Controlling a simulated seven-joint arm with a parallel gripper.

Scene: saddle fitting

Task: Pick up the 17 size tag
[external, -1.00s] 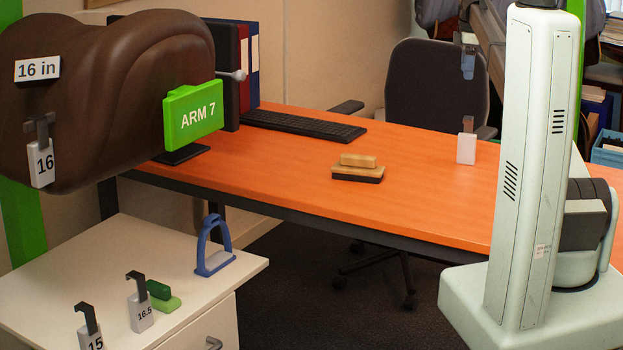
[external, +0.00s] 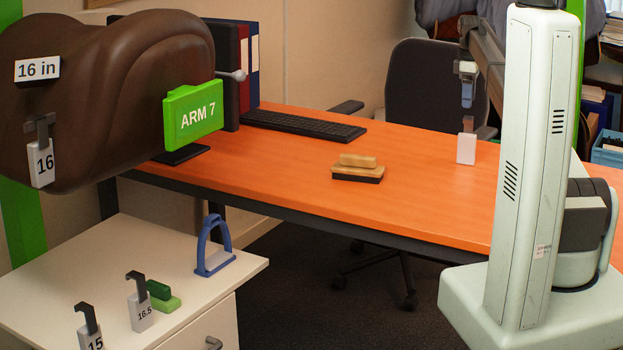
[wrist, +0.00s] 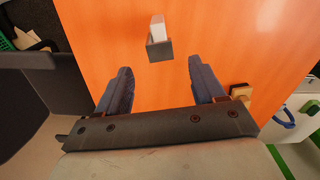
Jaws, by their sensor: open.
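A white tag with a grey hook on top (external: 466,149) stands on the orange desk near its far right edge. No number shows on it in either view, so I cannot read whether it is the 17 tag. It also shows in the wrist view (wrist: 158,28), with its grey hook toward me. My gripper (external: 467,95) is above the tag, with a gap between them. In the wrist view my gripper (wrist: 160,70) is open and empty, its two blue-grey fingers apart, with the tag beyond the fingertips and between their lines.
A wooden brush (external: 358,168) lies mid-desk, and a black keyboard (external: 303,125) lies at the back. An office chair (external: 435,90) stands behind the tag. Tags marked 15 (external: 92,335), 16.5 (external: 140,312) and 16 (external: 42,165) are far left. The desk around the white tag is clear.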

